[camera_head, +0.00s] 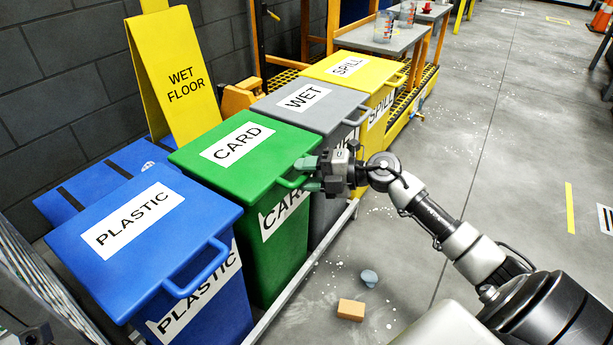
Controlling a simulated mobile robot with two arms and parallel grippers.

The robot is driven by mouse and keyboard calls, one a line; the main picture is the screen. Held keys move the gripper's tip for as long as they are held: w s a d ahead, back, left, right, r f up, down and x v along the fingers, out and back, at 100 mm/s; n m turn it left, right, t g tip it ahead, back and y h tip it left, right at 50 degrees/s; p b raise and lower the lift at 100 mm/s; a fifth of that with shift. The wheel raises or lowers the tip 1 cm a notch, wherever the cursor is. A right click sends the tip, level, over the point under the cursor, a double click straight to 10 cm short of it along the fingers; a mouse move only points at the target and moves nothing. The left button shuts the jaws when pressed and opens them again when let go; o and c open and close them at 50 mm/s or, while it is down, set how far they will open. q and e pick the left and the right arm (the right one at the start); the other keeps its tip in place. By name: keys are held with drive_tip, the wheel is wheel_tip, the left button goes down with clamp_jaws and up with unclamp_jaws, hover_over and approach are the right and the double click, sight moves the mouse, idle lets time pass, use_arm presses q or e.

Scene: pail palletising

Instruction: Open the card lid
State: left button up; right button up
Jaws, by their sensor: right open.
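The green bin's CARD lid (211,173) is shut, flat on top of the bin (286,246). Its green handle (291,181) sticks out from the front right edge. My right gripper (306,175) is at this handle, with its fingers pointing left and parted, one above the other. The handle's end lies between or very close to the fingers; I cannot tell if they touch it. My left gripper is not in view.
A blue PLASTIC bin (141,228) stands nearer, and a grey WET bin (283,109) and yellow SPILL bin (340,66) stand beyond. A yellow wet floor sign (177,72) is behind. A brown block (351,310) and a grey-blue item (369,278) lie on the floor.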

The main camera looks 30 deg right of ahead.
clamp_jaws()
idle(0.5)
